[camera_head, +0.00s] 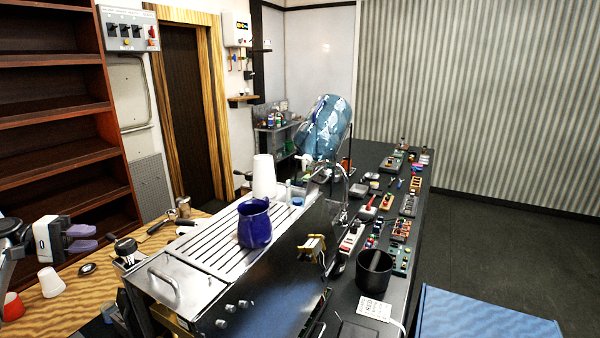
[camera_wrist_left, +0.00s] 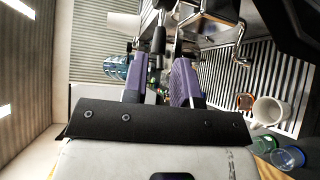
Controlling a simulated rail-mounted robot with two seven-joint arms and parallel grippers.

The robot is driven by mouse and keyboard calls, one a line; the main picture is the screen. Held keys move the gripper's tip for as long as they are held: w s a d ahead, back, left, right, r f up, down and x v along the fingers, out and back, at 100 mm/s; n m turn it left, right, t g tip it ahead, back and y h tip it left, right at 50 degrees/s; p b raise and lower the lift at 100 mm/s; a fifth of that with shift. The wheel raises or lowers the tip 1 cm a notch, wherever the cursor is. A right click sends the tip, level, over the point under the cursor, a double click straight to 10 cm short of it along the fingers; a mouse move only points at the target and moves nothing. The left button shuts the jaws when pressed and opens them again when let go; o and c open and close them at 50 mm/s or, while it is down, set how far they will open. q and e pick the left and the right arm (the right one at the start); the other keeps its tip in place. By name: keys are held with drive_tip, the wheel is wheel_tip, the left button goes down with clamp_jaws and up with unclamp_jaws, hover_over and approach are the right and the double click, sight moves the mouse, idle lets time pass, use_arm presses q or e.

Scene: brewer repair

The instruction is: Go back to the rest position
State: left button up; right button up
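My left gripper (camera_head: 82,238) is at the left edge in the head view, above the wooden counter. Its two purple fingers are apart with a gap between them, and nothing is held there that I can see. The fingers also show in the left wrist view (camera_wrist_left: 158,85), spread apart, with dark metal parts and clutter visible beyond the gap. My right gripper is in neither view.
The brewer (camera_head: 235,290) with its slatted top stands in the centre, bearing a blue pitcher (camera_head: 254,226). A wooden counter (camera_head: 60,310) with cups lies below my left gripper. A dark bench (camera_head: 385,240) with several small parts and a black cup (camera_head: 373,271) is at right.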

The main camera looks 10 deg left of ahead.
use_arm(q)
wheel_tip(320, 180, up, 17)
drive_tip(key=w+a+m+t+y, duration=0.1)
drive_tip(key=a+m+t+y, duration=0.2)
drive_tip(key=y, duration=1.1)
drive_tip(key=d+r+m+t+y+p, duration=0.25)
drive_tip(key=d+y+p, duration=0.35)
drive_tip(key=d, duration=1.2)
drive_tip(key=s+d+f+m+h+p, duration=0.4)
drive_tip(key=s+d+f+p, duration=0.6)
drive_tip(key=s+d+f, duration=0.55)
drive_tip(key=s+d+f+g+p, duration=0.2)
drive_tip(key=s+f, duration=0.3)
drive_tip(key=s, duration=0.3)
drive_tip(key=s+d+f+g+h+p, duration=0.1)
drive_tip(key=s+d+f+g+p, duration=0.1)
drive_tip(key=s+f+g+p, duration=0.2)
drive_tip(key=s+d+f+g+p, duration=0.2)
drive_tip(key=s+f, duration=0.5)
drive_tip(key=s, duration=0.5)
drive_tip(key=shift+d+f+g+h+p, duration=0.35)
drive_tip(key=shift+g+p, duration=0.3)
drive_tip(key=shift+p, duration=0.4)
